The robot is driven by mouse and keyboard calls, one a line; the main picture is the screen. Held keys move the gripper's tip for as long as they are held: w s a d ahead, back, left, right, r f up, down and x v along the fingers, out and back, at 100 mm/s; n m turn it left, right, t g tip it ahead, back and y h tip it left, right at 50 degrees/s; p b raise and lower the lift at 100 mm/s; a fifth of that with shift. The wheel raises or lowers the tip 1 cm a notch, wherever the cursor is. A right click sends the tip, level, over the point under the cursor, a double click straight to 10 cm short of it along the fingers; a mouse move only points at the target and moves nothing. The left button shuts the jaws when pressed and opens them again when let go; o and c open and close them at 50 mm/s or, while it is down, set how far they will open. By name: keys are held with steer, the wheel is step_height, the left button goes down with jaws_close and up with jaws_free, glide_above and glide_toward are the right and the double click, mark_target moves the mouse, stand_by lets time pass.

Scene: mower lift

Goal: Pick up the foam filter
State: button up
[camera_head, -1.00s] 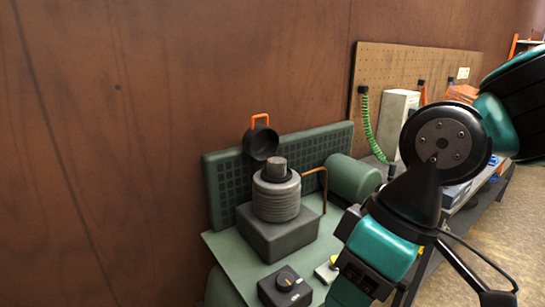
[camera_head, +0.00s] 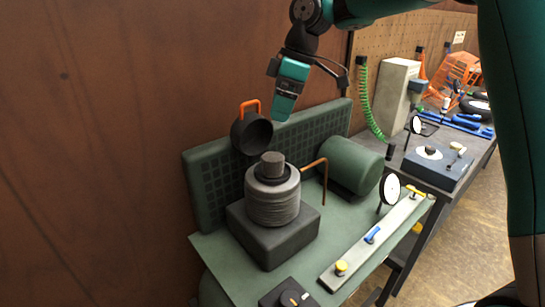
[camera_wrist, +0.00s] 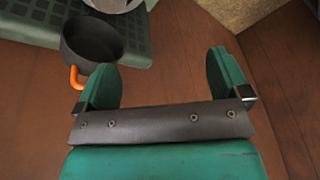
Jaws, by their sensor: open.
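No part is labelled as the foam filter. The likeliest is the short dark grey cylinder (camera_head: 272,163) standing upright on top of the ribbed grey cylinder (camera_head: 272,200), though I cannot be sure. A dark round cup (camera_head: 251,134) with an orange handle is behind it against the green grid panel, and also shows at upper left in the wrist view (camera_wrist: 92,38). My gripper (camera_head: 282,112) is above and behind the ribbed cylinder, just right of the cup. In the wrist view my gripper (camera_wrist: 165,72) is open and empty, its left finger close beside the cup.
The green grid panel (camera_head: 205,193) stands behind. A copper hook (camera_head: 323,178) and green tank (camera_head: 352,165) are to the right. A dark knob box (camera_head: 285,295) is nearer.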

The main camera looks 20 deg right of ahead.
steer(key=n, duration=0.2)
glide_toward(273, 156)
steer(key=shift+h, duration=0.3)
steer(key=p+x, duration=0.1)
steer(key=x, duration=0.1)
steer(key=a+p+x, duration=0.1)
steer(key=x, duration=0.1)
steer(key=shift+p+x, duration=1.7)
steer(key=shift+x, duration=1.35)
steer(key=shift+d, duration=0.15)
steer(key=c, duration=0.9)
